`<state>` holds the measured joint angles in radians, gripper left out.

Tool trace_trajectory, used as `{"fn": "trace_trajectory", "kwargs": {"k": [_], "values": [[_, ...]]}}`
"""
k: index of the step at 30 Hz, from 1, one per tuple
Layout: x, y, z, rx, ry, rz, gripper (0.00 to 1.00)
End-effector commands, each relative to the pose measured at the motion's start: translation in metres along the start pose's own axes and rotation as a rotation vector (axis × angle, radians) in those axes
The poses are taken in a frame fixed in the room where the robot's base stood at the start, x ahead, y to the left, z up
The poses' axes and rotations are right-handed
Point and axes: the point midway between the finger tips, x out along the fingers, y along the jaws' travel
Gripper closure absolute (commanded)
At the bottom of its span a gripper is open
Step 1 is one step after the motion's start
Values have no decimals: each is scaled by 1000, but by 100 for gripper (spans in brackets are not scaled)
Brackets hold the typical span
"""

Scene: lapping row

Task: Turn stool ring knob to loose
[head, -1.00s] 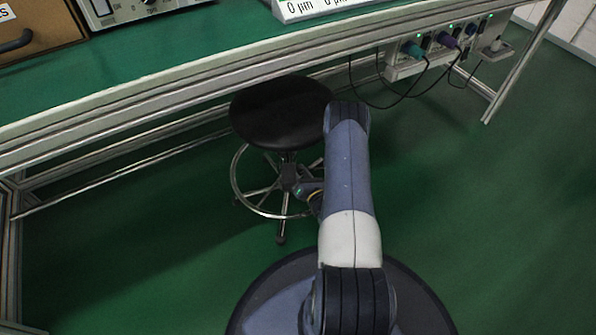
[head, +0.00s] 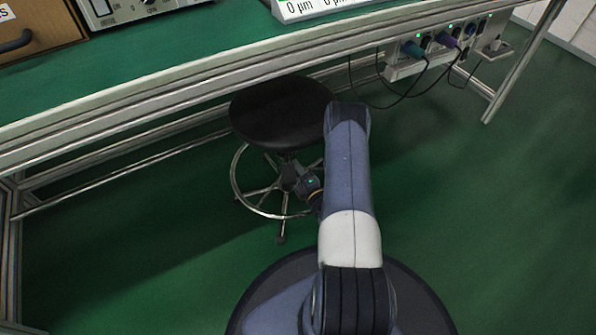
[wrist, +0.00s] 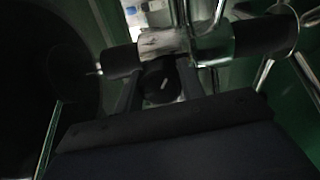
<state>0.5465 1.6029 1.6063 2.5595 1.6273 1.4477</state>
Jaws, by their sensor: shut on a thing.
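The stool has a round black seat (head: 280,112) and a chrome foot ring (head: 237,185), and stands partly under the bench. The ring knob (wrist: 160,82) is black with a short white mark, tilted in the wrist view. My gripper (wrist: 159,84) has one finger on each side of the knob and is shut on it. In the head view my gripper (head: 290,177) is at the stool's column below the seat. My arm hides part of the stool's right side, and the knob cannot be made out there.
The green-topped bench (head: 190,60) runs above and behind the stool, its metal front rail close to the seat. A socket strip (head: 430,58) with plugs and hanging cables is at the right. The green floor is clear to the left and right.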

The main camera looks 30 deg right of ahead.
Motion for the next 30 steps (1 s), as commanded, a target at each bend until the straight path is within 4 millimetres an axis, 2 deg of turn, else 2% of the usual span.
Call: {"fn": "trace_trajectory", "kwargs": {"k": [12, 30], "values": [[0, 0, 0, 245, -2, 1, 86], [0, 0, 0, 302, -2, 1, 86]]}}
